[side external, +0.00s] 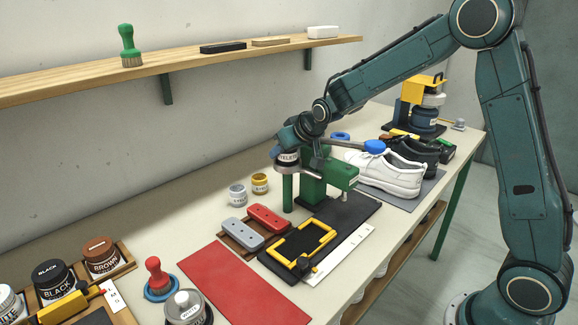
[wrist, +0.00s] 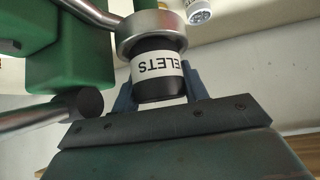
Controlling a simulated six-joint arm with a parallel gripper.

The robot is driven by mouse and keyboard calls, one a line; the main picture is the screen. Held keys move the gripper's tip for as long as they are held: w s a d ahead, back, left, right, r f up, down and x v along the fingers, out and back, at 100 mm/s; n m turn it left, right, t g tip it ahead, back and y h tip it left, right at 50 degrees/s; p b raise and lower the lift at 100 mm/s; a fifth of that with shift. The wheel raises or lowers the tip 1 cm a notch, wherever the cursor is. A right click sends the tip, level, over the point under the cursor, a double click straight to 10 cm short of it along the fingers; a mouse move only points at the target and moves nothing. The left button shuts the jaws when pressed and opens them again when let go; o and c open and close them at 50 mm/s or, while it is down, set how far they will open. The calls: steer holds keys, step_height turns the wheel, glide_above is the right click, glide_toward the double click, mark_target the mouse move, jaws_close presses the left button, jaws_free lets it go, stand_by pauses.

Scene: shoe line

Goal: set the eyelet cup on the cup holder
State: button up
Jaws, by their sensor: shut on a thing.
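The eyelet cup (wrist: 158,70) is dark with a white label reading "ELETS" upside down in the wrist view. In the side view the cup (side external: 288,157) is small and partly covered by my gripper (side external: 291,143). My gripper (wrist: 160,92) is shut on the cup, a blue finger on each side. The cup holder looks to be the silver ring (wrist: 150,27) at the cup's far end, beside the green press (side external: 312,188). The cup's far end meets this ring in the picture; I cannot tell whether it is fully seated.
The press lever with its blue knob (side external: 375,146) reaches right, close to my gripper. White (side external: 238,195) and yellow (side external: 260,184) pots stand left of the press. White shoes (side external: 385,178) are at the right. A red mat (side external: 240,285) lies clear in front.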

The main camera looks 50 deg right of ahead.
steer(key=shift+f, duration=0.1)
steer(key=o, duration=0.8)
steer(key=shift+c, duration=0.2)
steer(key=shift+s, duration=0.1)
steer(key=v, duration=1.1)
stand_by(0.4)
stand_by(0.5)
